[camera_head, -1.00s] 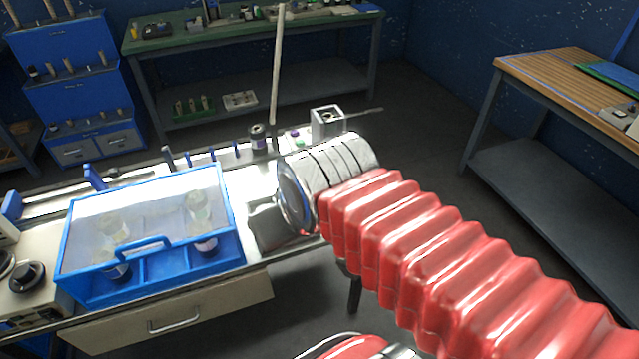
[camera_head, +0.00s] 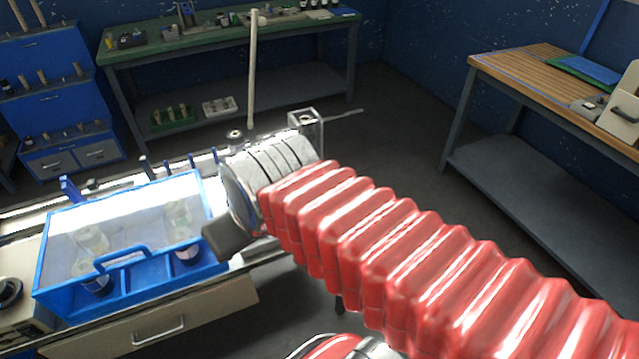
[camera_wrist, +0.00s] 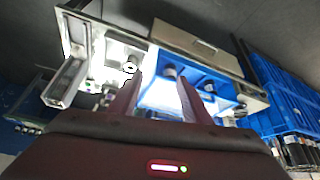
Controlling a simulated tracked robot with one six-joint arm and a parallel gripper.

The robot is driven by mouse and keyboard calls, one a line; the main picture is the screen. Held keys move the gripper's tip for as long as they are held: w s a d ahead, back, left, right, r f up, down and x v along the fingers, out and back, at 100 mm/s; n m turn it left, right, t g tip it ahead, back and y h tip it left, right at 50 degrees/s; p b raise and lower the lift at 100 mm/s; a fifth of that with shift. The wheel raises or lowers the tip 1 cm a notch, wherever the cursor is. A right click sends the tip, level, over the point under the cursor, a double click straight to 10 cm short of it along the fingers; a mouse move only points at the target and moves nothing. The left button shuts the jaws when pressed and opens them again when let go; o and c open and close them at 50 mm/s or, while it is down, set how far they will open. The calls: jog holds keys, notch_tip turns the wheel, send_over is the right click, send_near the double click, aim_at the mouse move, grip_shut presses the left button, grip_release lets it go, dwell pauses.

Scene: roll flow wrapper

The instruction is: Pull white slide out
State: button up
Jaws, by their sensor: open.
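An off-white drawer (camera_head: 215,308) with a metal bar handle sits shut under the front edge of the bench; it also shows in the wrist view (camera_wrist: 182,40). I cannot tell whether it is the white slide; no other part is clearly a slide. My gripper (camera_wrist: 160,95) is open and empty in the wrist view, its two dark fingers apart over the bench top, near the blue box. In the head view, my red arm and grey wrist hide most of the gripper (camera_head: 228,238); only a dark part shows beside the blue box's right end.
A blue box (camera_head: 130,285) with a clear lid and several jars stands on the bench, close to my gripper. An open metal box (camera_head: 307,123) stands behind my wrist. Floor is free between this bench and the wooden-topped table (camera_head: 530,70).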

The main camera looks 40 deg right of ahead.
jog(key=w+d+f+m, duration=0.2)
jog(key=w+d+f, duration=0.2)
jog(key=w+d, duration=1.15)
jog(key=w+d+f, duration=0.1)
jog(key=d+f, duration=0.4)
jog(key=d, duration=0.5)
jog(key=w+d+f+m+g+h, duration=0.1)
jog(key=w+d+f, duration=0.1)
jog(key=d+f, duration=0.4)
jog(key=d, duration=0.4)
jog(key=shift+d+f, duration=0.2)
jog(key=shift+w+f, duration=0.1)
jog(key=shift+f, duration=0.05)
jog(key=shift+x, duration=6.75)
jog(key=shift+d, duration=0.15)
jog(key=shift+c, duration=0.2)
grip_shut()
